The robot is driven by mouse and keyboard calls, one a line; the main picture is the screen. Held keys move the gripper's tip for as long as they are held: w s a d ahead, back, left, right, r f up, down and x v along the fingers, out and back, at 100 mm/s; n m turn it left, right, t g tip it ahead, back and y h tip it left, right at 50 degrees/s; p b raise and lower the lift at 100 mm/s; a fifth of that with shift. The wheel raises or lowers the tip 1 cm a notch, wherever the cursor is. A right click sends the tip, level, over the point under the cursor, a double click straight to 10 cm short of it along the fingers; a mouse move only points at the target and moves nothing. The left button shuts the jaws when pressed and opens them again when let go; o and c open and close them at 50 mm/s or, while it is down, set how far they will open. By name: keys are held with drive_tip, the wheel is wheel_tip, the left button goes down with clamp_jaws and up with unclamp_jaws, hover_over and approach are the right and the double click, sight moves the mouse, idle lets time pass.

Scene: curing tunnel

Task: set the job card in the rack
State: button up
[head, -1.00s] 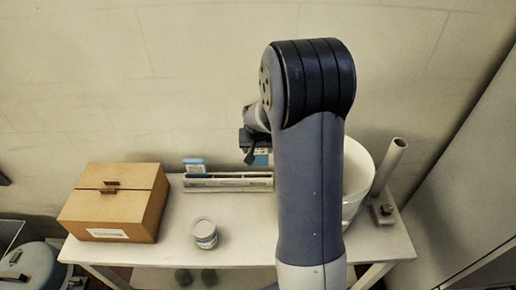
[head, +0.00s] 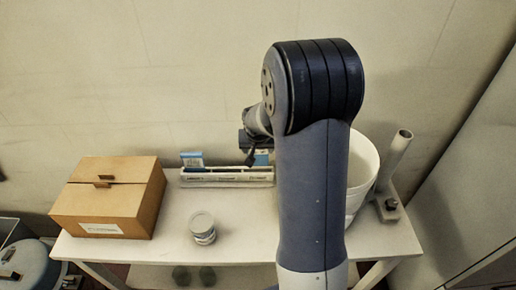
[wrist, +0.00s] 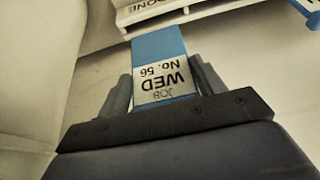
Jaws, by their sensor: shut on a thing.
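The job card (wrist: 165,62), blue with a white label reading "JOB WED No. 56", is held between the two fingers of my gripper (wrist: 162,84). The lettering is upside down in the wrist view. In the head view the card (head: 262,158) shows beside my arm, by the right end of the rack, under my gripper (head: 254,146). The rack (head: 227,180) is a long, pale, slotted holder at the back of the table. The wrist view shows part of the rack (wrist: 150,8), labelled "DONE", beyond the card. I cannot tell whether card and rack touch.
Another blue and white card (head: 192,159) stands in the rack's left end. A cardboard box (head: 110,205) is at the table's left, a lidded jar (head: 203,228) in front of the rack. A white bucket (head: 361,175) and an upright pipe (head: 394,165) stand right.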

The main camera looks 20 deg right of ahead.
sight(258, 164)
drive_tip(key=shift+f, duration=0.15)
drive_tip(key=shift+f+b, duration=2.4)
drive_tip(key=shift+f+b, duration=0.6)
drive_tip(key=shift+f, duration=0.05)
idle(0.3)
drive_tip(key=o, duration=1.2)
drive_tip(key=shift+c, duration=0.2)
drive_tip(key=shift+r, duration=0.1)
drive_tip(key=v, duration=1)
drive_tip(key=shift+s+r, duration=0.2)
drive_tip(key=shift+r, duration=0.05)
drive_tip(key=shift+a+f, duration=0.1)
